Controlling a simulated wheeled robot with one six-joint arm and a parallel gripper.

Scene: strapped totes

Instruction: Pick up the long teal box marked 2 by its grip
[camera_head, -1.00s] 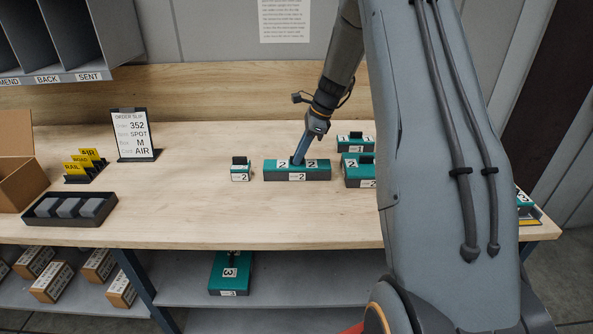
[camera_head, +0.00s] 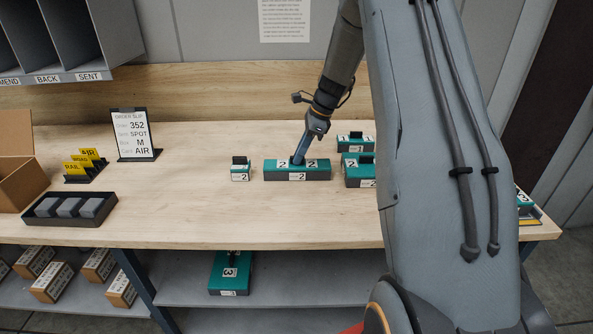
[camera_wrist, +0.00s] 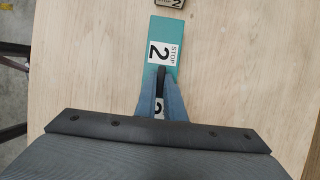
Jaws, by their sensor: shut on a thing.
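The long teal box marked 2 (camera_head: 276,170) lies on the wooden table, with white "2" labels on its top and front. It also shows in the wrist view (camera_wrist: 166,28), running up from between my fingers. My gripper (camera_head: 298,161) comes down on the middle of its top. In the wrist view my gripper (camera_wrist: 161,88) is shut on the dark grip (camera_wrist: 161,73) at the box's middle. The fingers hide most of the grip and part of a second label. The box appears to rest on the table.
A small teal box marked 2 (camera_head: 240,172) stands to the left. Other teal boxes (camera_head: 356,141) (camera_head: 357,170) stand close on the right. An order slip stand (camera_head: 133,134), yellow cards (camera_head: 84,165) and a dark tray (camera_head: 68,223) are farther left. The table's front middle is clear.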

